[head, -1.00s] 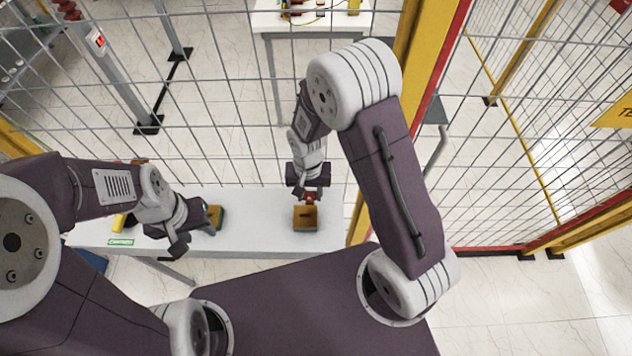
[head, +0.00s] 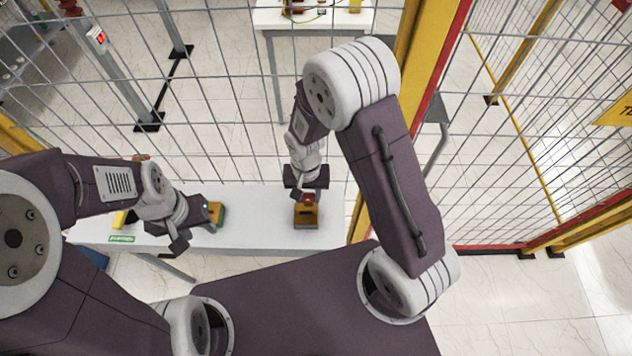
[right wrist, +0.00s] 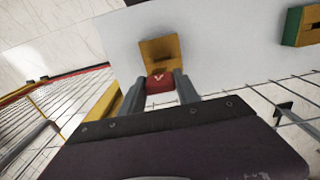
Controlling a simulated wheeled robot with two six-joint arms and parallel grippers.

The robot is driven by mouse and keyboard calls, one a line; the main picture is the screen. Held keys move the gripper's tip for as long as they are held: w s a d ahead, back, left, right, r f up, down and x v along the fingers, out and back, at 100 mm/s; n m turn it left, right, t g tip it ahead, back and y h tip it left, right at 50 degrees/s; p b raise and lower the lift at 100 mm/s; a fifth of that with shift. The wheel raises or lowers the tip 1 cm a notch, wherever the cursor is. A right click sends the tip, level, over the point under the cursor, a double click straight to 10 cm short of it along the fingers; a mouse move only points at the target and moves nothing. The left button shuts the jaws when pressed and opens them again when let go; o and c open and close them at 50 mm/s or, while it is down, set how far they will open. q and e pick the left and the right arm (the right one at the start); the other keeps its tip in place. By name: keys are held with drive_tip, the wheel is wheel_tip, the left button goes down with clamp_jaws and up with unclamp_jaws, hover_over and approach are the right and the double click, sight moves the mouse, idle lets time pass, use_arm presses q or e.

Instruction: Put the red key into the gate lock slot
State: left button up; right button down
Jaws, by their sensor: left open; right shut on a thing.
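The red key (right wrist: 159,83) is between the fingers of my right gripper (right wrist: 157,90), which is shut on it. In the right wrist view the key is in front of a yellow block (right wrist: 153,50) with a dark slot in it, at its near edge. In the head view the key (head: 309,197) overlaps the far edge of the yellow block (head: 306,217). I cannot tell whether the key touches the block or enters the slot. My left gripper (head: 197,226) is open and empty, close to a second, yellow and green block (head: 216,213).
Both blocks stand on a light grey table (head: 262,212). The second block also shows at the right wrist view's upper right (right wrist: 301,27). A wire mesh fence (head: 230,120) rises behind the table, with a yellow post (head: 415,50). The table between the blocks is clear.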

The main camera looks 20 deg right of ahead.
sight(305, 206)
drive_tip(key=shift+s+a, duration=0.65)
drive_tip(key=shift+s, duration=0.1)
idle(0.8)
drive_tip(key=shift+f+b, duration=1.3)
drive_tip(key=shift+f, duration=0.6)
drive_tip(key=c, duration=0.8)
unclamp_jaws()
drive_tip(key=shift+r, duration=0.1)
drive_tip(key=r, duration=0.3)
drive_tip(key=w+d+r, duration=0.1)
drive_tip(key=r, duration=0.2)
drive_tip(key=w+d+r+b, duration=0.1)
drive_tip(key=r, duration=0.2)
drive_tip(key=shift+w+d, duration=0.2)
drive_tip(key=shift+w, duration=0.05)
